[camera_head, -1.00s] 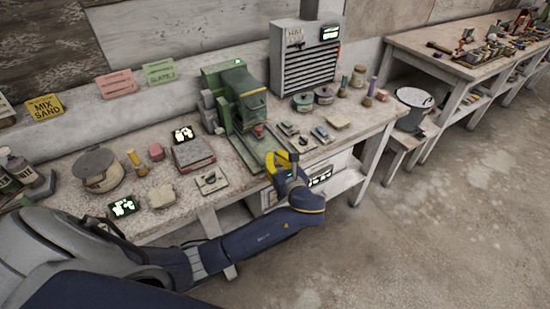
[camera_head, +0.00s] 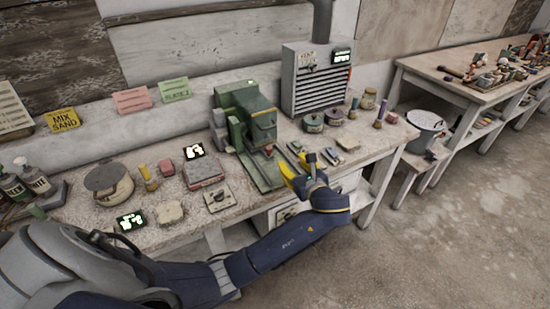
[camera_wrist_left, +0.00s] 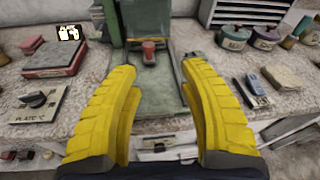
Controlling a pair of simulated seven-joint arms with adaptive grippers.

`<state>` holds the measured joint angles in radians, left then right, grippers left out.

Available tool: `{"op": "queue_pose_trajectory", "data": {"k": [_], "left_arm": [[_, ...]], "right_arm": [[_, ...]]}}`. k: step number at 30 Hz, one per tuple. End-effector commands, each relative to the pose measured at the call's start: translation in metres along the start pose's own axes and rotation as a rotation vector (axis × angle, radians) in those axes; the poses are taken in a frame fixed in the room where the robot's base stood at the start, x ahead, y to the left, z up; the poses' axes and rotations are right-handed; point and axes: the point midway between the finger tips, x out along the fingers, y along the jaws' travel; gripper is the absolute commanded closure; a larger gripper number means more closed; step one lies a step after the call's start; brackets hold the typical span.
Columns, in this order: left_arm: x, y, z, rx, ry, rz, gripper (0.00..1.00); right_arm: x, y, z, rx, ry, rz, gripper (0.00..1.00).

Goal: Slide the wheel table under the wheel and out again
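The green grinding machine (camera_head: 247,118) stands on the workbench, with a flat grey-green table (camera_head: 262,172) on rails at its front. In the left wrist view the table (camera_wrist_left: 160,95) lies ahead, between my fingers in the picture, with a red knob (camera_wrist_left: 149,47) at its far part. I cannot make out the wheel itself; the housing hides it. My left gripper (camera_head: 297,178) is at the bench's front edge, by the table's near right end. Its yellow fingers are spread and empty in the left wrist view (camera_wrist_left: 158,76). My right gripper is out of view.
Small tools (camera_wrist_left: 255,88) and lidded pots (camera_wrist_left: 235,37) stand to the right. The floor (camera_head: 420,250) in front of the bench is clear.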

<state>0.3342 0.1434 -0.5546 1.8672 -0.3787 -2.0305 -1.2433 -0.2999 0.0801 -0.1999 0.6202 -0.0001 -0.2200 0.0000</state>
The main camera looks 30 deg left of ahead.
Motion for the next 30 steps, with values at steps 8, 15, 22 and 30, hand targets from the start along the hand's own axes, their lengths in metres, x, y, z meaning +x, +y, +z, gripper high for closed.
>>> {"op": "queue_pose_trajectory", "data": {"k": [8, 15, 22, 30], "left_arm": [[-0.001, 0.002, 0.023, 0.034, 0.177, 0.122, 0.54], [0.013, 0.011, 0.019, 0.099, 0.184, 0.141, 0.54], [0.051, 0.016, 0.013, 0.099, 0.182, 0.141, 0.54], [0.099, 0.024, 0.004, 0.099, 0.182, 0.141, 0.54]], "right_arm": [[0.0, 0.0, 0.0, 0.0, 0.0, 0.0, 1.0], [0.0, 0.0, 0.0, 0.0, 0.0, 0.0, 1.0], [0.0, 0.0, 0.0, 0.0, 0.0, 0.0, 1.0], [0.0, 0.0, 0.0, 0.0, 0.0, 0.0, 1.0]]}}
